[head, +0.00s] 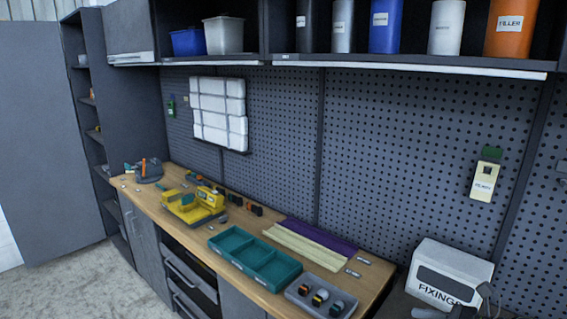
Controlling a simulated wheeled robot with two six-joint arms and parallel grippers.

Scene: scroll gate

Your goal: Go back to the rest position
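Neither of my grippers can be made out in the head view. The wooden workbench (150,197) runs from the left back to the lower right. On it stand a yellow machine (195,205), a green compartment tray (256,257) that looks empty, and a grey tray (320,301) holding a few small dark and coloured parts. Pale strips (305,246) and a purple strip (318,236) lie behind the green tray.
A white FIXINGS box (450,272) stands at the lower right, with unclear dark shapes near it. A shelf (420,65) with bins and cylinders hangs above the pegboard (400,150). A tall cabinet (40,140) stands left. The concrete floor (70,285) in front is clear.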

